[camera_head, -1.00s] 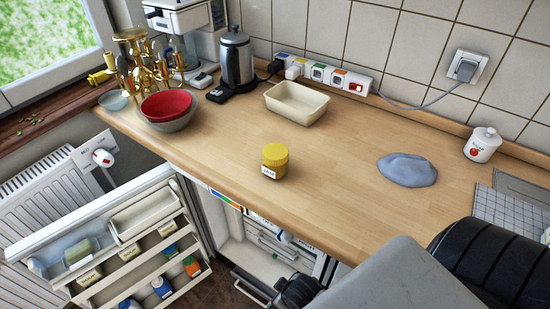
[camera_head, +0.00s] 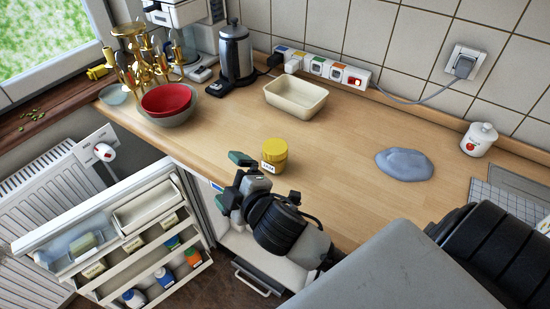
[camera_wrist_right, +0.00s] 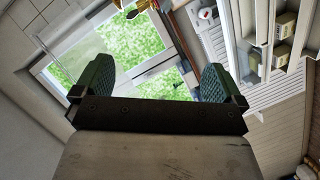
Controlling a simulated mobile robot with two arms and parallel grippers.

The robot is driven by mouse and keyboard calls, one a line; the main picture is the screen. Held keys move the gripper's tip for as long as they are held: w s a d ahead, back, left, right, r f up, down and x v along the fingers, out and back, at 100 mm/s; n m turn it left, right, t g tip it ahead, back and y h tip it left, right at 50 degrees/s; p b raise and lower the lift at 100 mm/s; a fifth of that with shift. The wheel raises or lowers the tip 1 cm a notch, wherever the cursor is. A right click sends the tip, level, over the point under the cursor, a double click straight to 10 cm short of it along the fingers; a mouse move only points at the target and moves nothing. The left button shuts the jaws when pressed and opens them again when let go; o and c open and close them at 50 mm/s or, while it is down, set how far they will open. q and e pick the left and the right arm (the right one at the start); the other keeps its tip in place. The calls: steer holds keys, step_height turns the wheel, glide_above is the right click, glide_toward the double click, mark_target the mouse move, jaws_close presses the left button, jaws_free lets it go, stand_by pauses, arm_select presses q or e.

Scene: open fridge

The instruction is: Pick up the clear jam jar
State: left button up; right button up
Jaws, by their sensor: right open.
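The jam jar (camera_head: 274,156) stands upright on the wooden counter (camera_head: 330,180), near its front edge. It has a yellow lid, a yellowish body and a small white label. My right gripper (camera_head: 231,180) is just in front and to the left of the jar, near the counter's front edge. Its green-padded fingers are apart with nothing between them, as the right wrist view (camera_wrist_right: 152,82) also shows. The jar is not visible in the right wrist view. My left gripper is not in view.
A cream dish (camera_head: 295,108) stands behind the jar. A red bowl (camera_head: 167,98) is at the back left, and a grey-blue cloth-like lump (camera_head: 404,164) lies to the right. The open fridge door (camera_head: 120,220) is at the lower left. The counter around the jar is clear.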

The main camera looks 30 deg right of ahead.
steer(key=w+a+r+n+g+y, duration=0.1)
steer(key=a+r+n+g+y, duration=0.1)
steer(key=a+r+n+y, duration=0.8)
steer(key=w+a+n+g+y, duration=0.15)
steer(key=n+y, duration=0.45)
steer(key=n, duration=1)
steer(key=n+g+h, duration=1.2)
steer(key=n+h, duration=0.5)
steer(key=n, duration=0.3)
glide_above(275, 146)
steer(key=f, duration=0.8)
steer(key=shift+a+f, duration=0.2)
steer(key=shift+a, duration=0.1)
step_height(275, 146, down, 5)
steer(key=shift+d+r+p, duration=0.15)
steer(key=shift+r+p, duration=0.05)
steer(key=shift+p, duration=0.4)
step_height(275, 146, down, 5)
steer(key=shift+d+r+p, duration=0.1)
steer(key=shift+r+p, duration=0.05)
steer(key=shift+p, duration=1)
steer(key=shift+f, duration=0.55)
steer(key=c, duration=1.2)
